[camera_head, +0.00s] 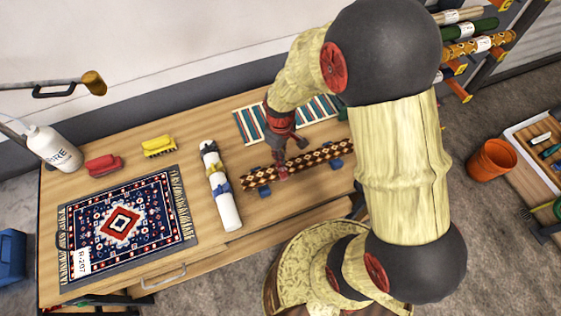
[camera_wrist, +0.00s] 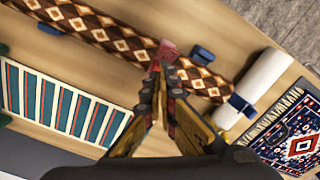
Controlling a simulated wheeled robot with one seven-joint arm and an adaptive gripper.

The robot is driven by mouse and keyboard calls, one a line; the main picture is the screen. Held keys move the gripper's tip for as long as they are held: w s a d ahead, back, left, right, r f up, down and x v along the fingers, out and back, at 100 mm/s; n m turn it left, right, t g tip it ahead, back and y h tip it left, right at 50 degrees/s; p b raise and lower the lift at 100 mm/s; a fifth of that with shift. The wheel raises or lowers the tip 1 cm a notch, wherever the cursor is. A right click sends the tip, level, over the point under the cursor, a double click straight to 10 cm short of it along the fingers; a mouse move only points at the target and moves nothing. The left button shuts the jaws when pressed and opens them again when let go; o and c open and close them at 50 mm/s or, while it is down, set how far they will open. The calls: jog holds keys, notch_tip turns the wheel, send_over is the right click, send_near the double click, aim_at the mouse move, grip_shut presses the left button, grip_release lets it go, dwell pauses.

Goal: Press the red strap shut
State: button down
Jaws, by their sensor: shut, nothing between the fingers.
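The red strap (camera_head: 283,172) goes around a rolled rug (camera_head: 318,159) with a brown and cream diamond pattern. The rug lies across the wooden table, with blue blocks (camera_head: 337,163) beside it. My gripper (camera_head: 281,160) points down at the strap. Its fingers (camera_wrist: 165,70) are shut and empty, close to the strap. I cannot tell whether they touch it. The fingers partly hide the strap, and I cannot see whether it is closed.
A white roll (camera_head: 221,194) with dark, yellow and blue straps lies left of the rug. A flat patterned rug (camera_head: 127,228), two brushes (camera_head: 159,146) and a white bottle (camera_head: 53,147) are further left. A striped rug (camera_head: 318,108) lies behind. An orange bucket (camera_head: 491,160) stands off the table.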

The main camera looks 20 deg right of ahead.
jog(key=shift+f+b, duration=0.65)
jog(key=shift+f, duration=0.35)
jog(key=shift+r, duration=0.15)
dwell(0.5)
notch_tip(320, 180, up, 8)
jog(key=p, duration=0.5)
jog(key=shift+p, duration=0.4)
dwell(0.5)
